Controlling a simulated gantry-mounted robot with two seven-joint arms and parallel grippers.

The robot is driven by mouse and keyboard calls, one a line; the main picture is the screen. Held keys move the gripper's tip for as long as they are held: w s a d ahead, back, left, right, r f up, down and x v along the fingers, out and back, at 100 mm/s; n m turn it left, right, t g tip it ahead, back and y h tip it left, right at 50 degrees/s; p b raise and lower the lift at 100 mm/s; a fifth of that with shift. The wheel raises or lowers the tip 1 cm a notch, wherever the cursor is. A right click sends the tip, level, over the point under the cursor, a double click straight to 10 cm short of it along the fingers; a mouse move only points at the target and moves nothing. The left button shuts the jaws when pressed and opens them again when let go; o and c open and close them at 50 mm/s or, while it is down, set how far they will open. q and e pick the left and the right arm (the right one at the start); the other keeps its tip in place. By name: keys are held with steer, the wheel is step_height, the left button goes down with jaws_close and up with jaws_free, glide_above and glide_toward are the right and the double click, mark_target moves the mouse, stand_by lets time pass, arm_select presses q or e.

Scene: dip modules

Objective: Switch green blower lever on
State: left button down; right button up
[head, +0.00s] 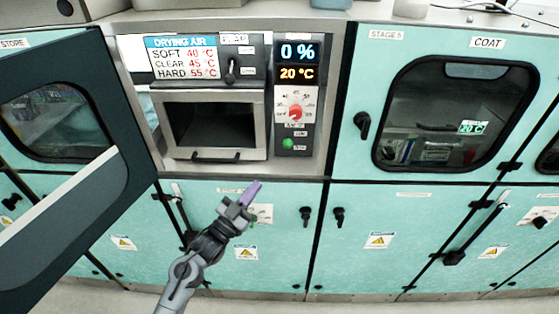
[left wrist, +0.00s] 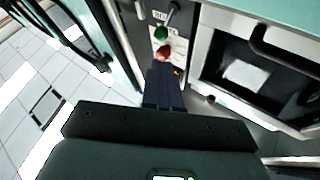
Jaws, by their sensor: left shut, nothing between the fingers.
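The green lever knob (head: 288,143) sits low on the grey control panel, below a red dial (head: 296,112). It appears as a small green ball in the left wrist view (left wrist: 161,33), beside a red one (left wrist: 165,52). I cannot tell its on or off position. My left gripper (head: 250,193) is shut and empty, its purple fingertips pointing up, below and left of the green knob and apart from it. The shut fingers also show in the left wrist view (left wrist: 163,85). My right gripper is not in view.
The display (head: 299,61) above the dial reads 0 % and 20 °C. A black lever (head: 231,70) stands left of it, above a drying compartment with a handle (head: 215,157). An open dark-framed door (head: 95,205) juts out at the left. The coat cabinet (head: 455,115) is at the right.

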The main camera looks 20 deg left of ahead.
mark_target(285, 145)
arm_select(q)
steer(key=x, duration=1.2)
steer(key=shift+w, duration=0.25)
steer(key=shift+w+d+r+p, duration=0.1)
steer(key=shift+w+r+p, duration=0.15)
steer(key=shift+r+p, duration=0.25)
steer(key=shift+r, duration=0.2)
steer(key=shift+s, duration=0.1)
